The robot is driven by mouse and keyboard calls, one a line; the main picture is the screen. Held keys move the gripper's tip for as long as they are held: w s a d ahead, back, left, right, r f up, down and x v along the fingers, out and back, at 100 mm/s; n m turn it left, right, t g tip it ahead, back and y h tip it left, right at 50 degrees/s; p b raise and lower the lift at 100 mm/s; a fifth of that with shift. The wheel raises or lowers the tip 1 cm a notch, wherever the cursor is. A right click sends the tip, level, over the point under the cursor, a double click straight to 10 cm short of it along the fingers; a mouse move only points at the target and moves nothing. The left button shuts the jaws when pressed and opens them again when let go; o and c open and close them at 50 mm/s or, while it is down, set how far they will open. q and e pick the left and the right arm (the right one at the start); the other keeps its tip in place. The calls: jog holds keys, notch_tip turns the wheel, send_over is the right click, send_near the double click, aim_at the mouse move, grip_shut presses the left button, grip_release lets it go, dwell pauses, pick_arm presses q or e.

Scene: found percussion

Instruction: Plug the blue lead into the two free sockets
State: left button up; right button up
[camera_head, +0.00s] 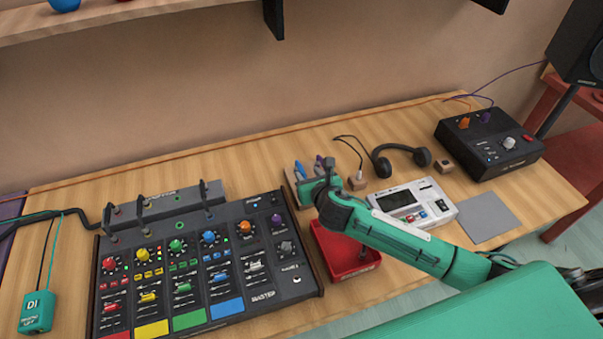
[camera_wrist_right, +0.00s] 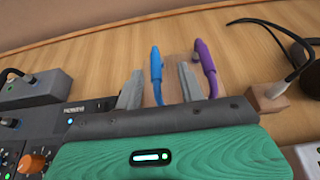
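My right gripper (camera_head: 314,182) reaches in from the right, over a small wooden holder (camera_head: 291,179) beside the mixer. In the right wrist view its two fingers (camera_wrist_right: 161,76) are open and apart. The blue lead's plug (camera_wrist_right: 156,66) stands upright between them, with gaps visible on both sides. The blue lead also shows in the head view (camera_head: 300,170). A purple lead (camera_wrist_right: 205,66) stands just outside the right finger. A grey socket box (camera_head: 165,208) lies along the mixer's back edge; which of its sockets are free is too small to tell. My left gripper is not in view.
A red tray (camera_head: 368,264) lies below my right arm. A teal DI box (camera_head: 37,312) is left.

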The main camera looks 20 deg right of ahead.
aim_at(302, 171)
jog(key=x, duration=0.2)
jog(key=p+x, duration=0.1)
jog(key=x, duration=0.1)
jog(key=shift+a+f, duration=0.1)
jog(key=shift+a, duration=0.3)
jog(key=shift+w+f, duration=0.25)
jog(key=shift+w, duration=0.1)
grip_shut()
